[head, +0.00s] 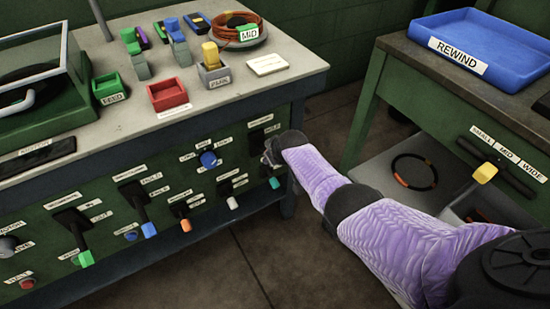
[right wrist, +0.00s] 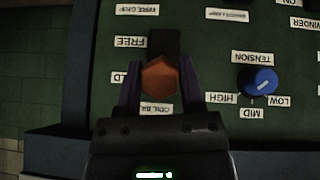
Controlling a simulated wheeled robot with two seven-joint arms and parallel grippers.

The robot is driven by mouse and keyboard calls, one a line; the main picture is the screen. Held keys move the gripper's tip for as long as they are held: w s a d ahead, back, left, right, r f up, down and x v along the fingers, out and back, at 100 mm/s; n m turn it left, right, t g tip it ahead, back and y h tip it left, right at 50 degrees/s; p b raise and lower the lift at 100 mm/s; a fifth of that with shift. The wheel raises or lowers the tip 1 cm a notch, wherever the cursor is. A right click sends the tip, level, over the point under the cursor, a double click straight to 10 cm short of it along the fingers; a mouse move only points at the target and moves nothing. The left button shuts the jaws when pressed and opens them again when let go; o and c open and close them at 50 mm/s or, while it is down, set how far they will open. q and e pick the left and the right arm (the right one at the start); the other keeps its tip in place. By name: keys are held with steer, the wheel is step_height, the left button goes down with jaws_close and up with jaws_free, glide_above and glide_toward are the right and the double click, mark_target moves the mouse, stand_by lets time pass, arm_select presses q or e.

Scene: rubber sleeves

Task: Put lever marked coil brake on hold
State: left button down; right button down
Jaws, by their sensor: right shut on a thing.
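The coil brake lever shows in the right wrist view as an orange faceted knob (right wrist: 160,78) in front of a dark slot plate (right wrist: 164,43). My right gripper (right wrist: 158,75) has its two purple fingers on either side of the knob, shut on it. The FREE label (right wrist: 132,41) is beside the plate's top part in that picture. A partly covered label ending in LD (right wrist: 119,78) is level with the knob, and a partly covered COIL BR label (right wrist: 156,108) is below it. In the head view my right gripper (head: 268,153) is at the panel's right end and hides the knob.
The blue tension knob (right wrist: 260,80) is beside the gripper; it also shows in the head view (head: 208,159). A teal-tipped lever (head: 274,183) and a white-tipped lever (head: 233,203) are just below the gripper. The REWIND tray (head: 490,45) is on the right bench.

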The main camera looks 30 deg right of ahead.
arm_select(q)
steer(key=shift+w+a+f, duration=0.1)
steer(key=shift+w+a, duration=0.05)
steer(key=shift+w, duration=0.05)
arm_select(e)
steer(key=shift+w+r+g, duration=0.25)
steer(key=shift+r+g, duration=0.15)
steer(key=shift+g, duration=0.1)
arm_select(q)
steer(key=shift+w, duration=0.1)
arm_select(e)
steer(key=shift+r, duration=0.1)
steer(key=shift+c, duration=1.9)
jaws_free()
steer(key=shift+o, duration=0.8)
arm_select(q)
steer(key=shift+s, duration=0.4)
steer(key=w+d+r+t+p, duration=0.1)
steer(key=w+d+r+p, duration=0.2)
steer(key=r+p, duration=0.7)
steer(key=shift+w+r+t+h+p, duration=0.3)
steer(key=shift+w+t+p, duration=0.15)
steer(key=shift+w, duration=0.4)
arm_select(e)
steer(key=v, duration=0.9)
steer(key=shift+r, duration=0.35)
